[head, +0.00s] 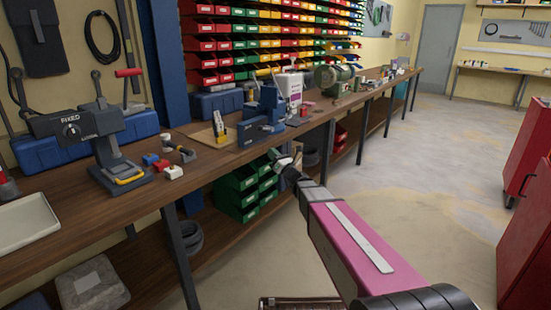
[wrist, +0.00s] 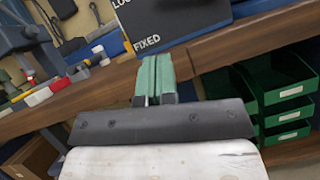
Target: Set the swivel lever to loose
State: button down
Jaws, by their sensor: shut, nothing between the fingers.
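A blue vise (head: 268,103) stands on the workbench, with a dark plate (head: 258,130) at its front. In the wrist view the plate (wrist: 175,22) shows the words FIXED and, cut off at the top, LOO. I cannot make out the swivel lever itself there. My gripper (head: 287,161) is shut and empty, in front of the bench edge and below the plate. Its green fingers (wrist: 154,78) are together and apart from the plate.
The wooden workbench (head: 70,218) runs along the wall, its front edge close behind my fingers. Green bins (head: 240,190) stand beneath it. Small red and white pieces (head: 172,172) lie by the press. A red cabinet (head: 527,150) stands right; the floor (head: 430,170) between is clear.

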jog(key=w+a+r, duration=0.3)
jog(key=w+r, duration=0.1)
jog(key=r, duration=0.2)
jog(key=shift+w+a, duration=0.35)
jog(key=shift+a, duration=0.05)
jog(key=shift+w+r, duration=0.25)
jog(key=shift+r, duration=0.7)
